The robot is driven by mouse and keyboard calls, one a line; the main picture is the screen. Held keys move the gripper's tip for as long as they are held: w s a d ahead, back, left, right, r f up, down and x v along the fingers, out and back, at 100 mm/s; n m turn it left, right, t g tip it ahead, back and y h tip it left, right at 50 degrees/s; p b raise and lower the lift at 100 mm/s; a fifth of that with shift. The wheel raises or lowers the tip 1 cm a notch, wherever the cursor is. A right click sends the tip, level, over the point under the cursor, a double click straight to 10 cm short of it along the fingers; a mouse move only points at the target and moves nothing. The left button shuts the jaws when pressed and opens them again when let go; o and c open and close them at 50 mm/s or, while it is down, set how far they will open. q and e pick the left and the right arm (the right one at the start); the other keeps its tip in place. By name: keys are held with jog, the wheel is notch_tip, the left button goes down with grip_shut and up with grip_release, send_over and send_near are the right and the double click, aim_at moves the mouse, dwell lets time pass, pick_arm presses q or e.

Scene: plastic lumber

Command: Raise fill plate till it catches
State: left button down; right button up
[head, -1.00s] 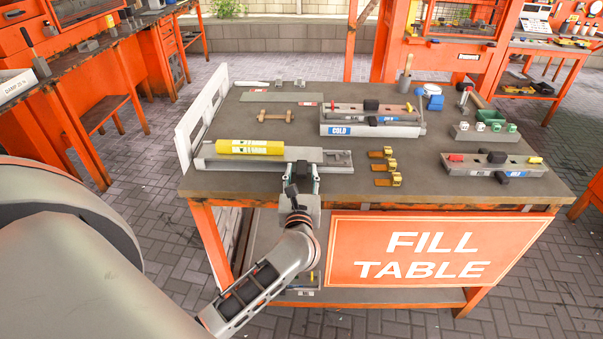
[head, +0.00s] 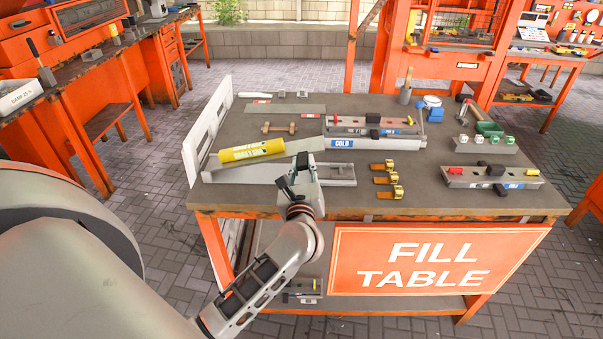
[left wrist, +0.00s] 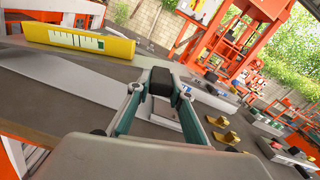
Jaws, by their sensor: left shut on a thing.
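The fill plate (head: 290,149) is a long grey plate on the table, tilted with its right end raised and its left end low. A yellow tube (head: 252,151) with white marking lies along it. The tube (left wrist: 80,40) and plate (left wrist: 90,75) also show in the left wrist view. Below the plate, its grey base (head: 340,176) lies flat on the table. My left gripper (head: 303,168) is at the plate's near edge, shut on a dark grip block (left wrist: 160,83) seen between the fingertips in the left wrist view. Whether any catch is engaged cannot be seen. My right gripper is not in view.
The fill table (head: 400,205) also bears a grey fixture marked COLD (head: 372,143), brass clips (head: 385,180) and another grey fixture (head: 493,178) at right. A white slatted panel (head: 208,130) stands at the table's left edge. Bare tabletop lies at the front right.

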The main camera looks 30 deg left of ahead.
pick_arm(q)
jog(key=shift+r, duration=0.4)
jog(key=c, duration=1.8)
grip_release()
jog(key=shift+a, duration=0.1)
jog(key=shift+f, duration=0.1)
jog(key=shift+s+d+f, duration=0.1)
jog(key=shift+s+d, duration=0.15)
jog(key=shift+s, duration=0.05)
jog(key=v, duration=1.1)
jog(key=shift+s+d, duration=0.15)
